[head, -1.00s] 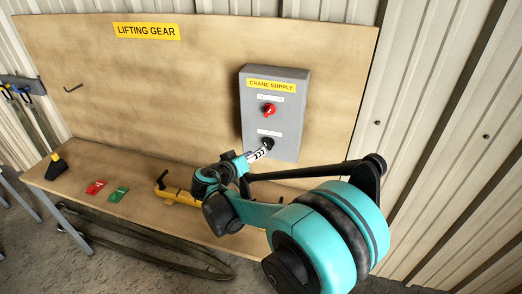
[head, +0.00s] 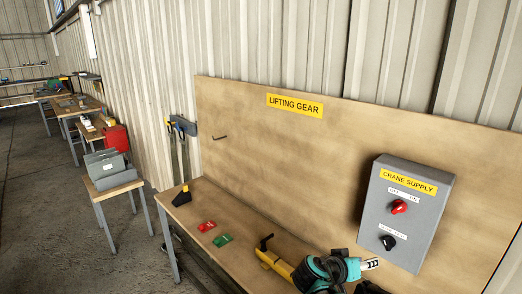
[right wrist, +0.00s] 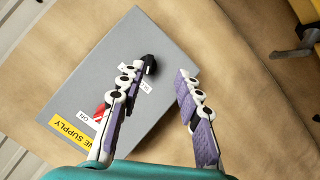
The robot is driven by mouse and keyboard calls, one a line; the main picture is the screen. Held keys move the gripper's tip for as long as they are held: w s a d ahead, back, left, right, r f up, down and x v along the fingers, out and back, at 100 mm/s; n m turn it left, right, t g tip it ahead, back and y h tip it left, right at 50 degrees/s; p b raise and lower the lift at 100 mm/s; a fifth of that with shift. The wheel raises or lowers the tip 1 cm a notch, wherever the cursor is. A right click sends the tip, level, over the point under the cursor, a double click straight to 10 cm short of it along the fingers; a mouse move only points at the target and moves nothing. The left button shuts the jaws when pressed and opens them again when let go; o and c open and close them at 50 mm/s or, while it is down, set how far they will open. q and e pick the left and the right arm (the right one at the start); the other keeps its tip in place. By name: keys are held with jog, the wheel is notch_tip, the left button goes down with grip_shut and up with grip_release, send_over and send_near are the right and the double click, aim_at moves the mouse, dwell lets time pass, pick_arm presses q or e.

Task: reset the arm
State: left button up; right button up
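The grey crane supply box (head: 408,222) is on the upright board at the right of the head view. It has a red knob (head: 399,207) above a black knob (head: 388,243). My right gripper (head: 371,264) is below and left of the black knob, apart from it in this view. There the box (right wrist: 150,45) lies behind the left finger, which partly hides the red knob. The black knob (right wrist: 150,65) shows near that finger's tip. My left gripper is not in view.
The wooden bench (head: 185,212) carries a red tag (head: 207,226), a green tag (head: 223,240), a black and yellow item (head: 182,196) and a yellow tool (head: 274,262) close to my right arm. A stool (head: 112,183) with grey bins stands left. The floor beside it is open.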

jog(key=s+a+f+n+y+b, duration=0.2)
jog(key=s+a+f+y, duration=0.3)
jog(key=s, duration=0.4)
jog(key=s+a+f+n+y+b, duration=0.3)
jog(key=s+a+f+y, duration=0.3)
jog(key=s+a, duration=0.3)
jog(key=shift+a+f+t+b, duration=0.35)
jog(key=shift+a+f, duration=0.1)
jog(key=shift+f, duration=0.45)
